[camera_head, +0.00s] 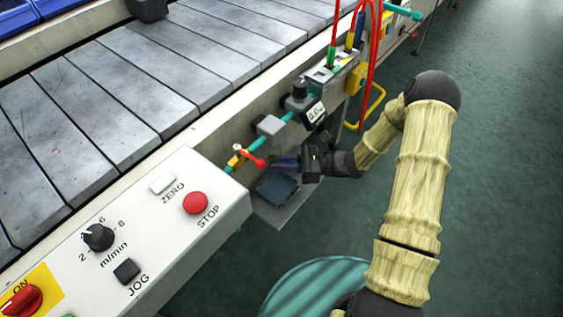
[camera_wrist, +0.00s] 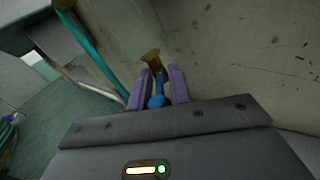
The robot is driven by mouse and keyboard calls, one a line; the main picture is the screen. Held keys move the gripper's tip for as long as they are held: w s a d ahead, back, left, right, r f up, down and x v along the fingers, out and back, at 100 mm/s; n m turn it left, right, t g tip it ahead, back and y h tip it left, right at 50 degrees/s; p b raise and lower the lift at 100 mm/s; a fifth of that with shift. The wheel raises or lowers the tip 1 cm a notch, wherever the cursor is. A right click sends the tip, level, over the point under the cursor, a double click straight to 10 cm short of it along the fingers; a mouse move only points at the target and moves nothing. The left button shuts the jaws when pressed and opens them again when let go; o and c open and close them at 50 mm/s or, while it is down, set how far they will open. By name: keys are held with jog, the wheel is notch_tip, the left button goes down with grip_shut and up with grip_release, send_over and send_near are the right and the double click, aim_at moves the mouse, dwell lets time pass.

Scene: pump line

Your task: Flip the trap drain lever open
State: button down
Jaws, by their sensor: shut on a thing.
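A small blue lever (camera_wrist: 157,97) on a brass fitting (camera_wrist: 152,59) shows in the wrist view; it appears to be the trap drain lever. My gripper (camera_wrist: 160,88) is shut on it, with a purple finger on each side. In the head view my gripper (camera_head: 285,160) reaches in from the right, low at the conveyor's side, just right of a red lever (camera_head: 254,160) on a yellow valve. The blue lever cannot be made out clearly there. The grey block (camera_head: 269,125) on the teal pipe sits just above my gripper.
A gauge (camera_head: 314,111) reading about 0.0 and red hoses (camera_head: 371,70) are farther along the line. A dark tray (camera_head: 277,187) lies below my gripper. The control box (camera_head: 170,225) with a red STOP button is at the near left. Floor at the right is clear.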

jog(key=shift+w+r+n+g+p, duration=0.1)
jog(key=shift+r+n+g+p, duration=0.1)
jog(key=shift+n+g+p, duration=0.35)
jog(key=shift+f+n+g+p, duration=0.25)
jog(key=shift+g+p, duration=0.3)
jog(key=shift+g, duration=0.2)
jog(key=c, duration=1.3)
grip_release()
jog(key=shift+c, duration=0.2)
jog(key=shift+d, duration=0.15)
jog(key=w+d+p, duration=0.2)
jog(key=d, duration=1.5)
jog(key=shift+w+p, duration=0.25)
jog(key=shift+p, duration=0.1)
